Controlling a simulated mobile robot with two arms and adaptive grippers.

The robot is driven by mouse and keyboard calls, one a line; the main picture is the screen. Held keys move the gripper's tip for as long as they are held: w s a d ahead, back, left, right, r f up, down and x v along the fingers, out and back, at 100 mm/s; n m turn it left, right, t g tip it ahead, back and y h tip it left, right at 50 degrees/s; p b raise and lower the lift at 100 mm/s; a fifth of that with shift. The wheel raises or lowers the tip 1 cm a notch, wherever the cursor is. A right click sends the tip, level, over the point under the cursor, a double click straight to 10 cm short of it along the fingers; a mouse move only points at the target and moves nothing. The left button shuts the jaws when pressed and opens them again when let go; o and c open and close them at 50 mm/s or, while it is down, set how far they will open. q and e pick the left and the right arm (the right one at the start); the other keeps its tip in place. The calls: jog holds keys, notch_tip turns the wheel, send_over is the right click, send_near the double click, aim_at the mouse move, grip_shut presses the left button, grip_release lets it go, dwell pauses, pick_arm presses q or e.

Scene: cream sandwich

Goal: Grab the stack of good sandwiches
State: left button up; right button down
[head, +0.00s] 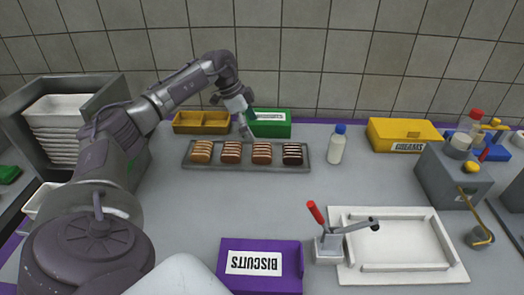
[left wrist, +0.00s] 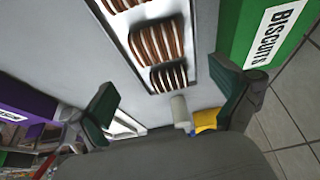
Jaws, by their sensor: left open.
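Several sandwich stacks stand in a row on a long grey tray (head: 235,167). The three brown stacks (head: 201,151) (head: 231,152) (head: 262,153) have pale cream layers. The rightmost stack (head: 292,154) is much darker, nearly black, with pale layers. My left gripper (head: 240,115) is above and behind the tray, near its middle, open and empty. In the left wrist view, its fingers (left wrist: 168,100) are spread wide, with the dark stack (left wrist: 168,77) and a brown stack (left wrist: 157,42) beyond them. My right gripper is not in view.
Behind the tray are a brown divided box (head: 201,122) and a green biscuit box (head: 270,130). A white bottle with a blue cap (head: 336,148) stands right of the tray. A purple biscuit box (head: 262,250) and a red-handled lever press (head: 328,245) are in front. The middle counter is clear.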

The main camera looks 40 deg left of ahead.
aim_at(263, 148)
pick_arm(q)
jog(key=x, duration=0.4)
jog(key=shift+w+a, duration=0.15)
jog(key=shift+a, duration=0.1)
jog(key=shift+d+f, duration=0.35)
jog(key=shift+f, duration=0.1)
jog(key=p+x, duration=0.1)
jog(key=x, duration=0.3)
jog(key=shift+d+f, duration=0.15)
jog(key=shift+c, duration=0.3)
jog(key=c, duration=1)
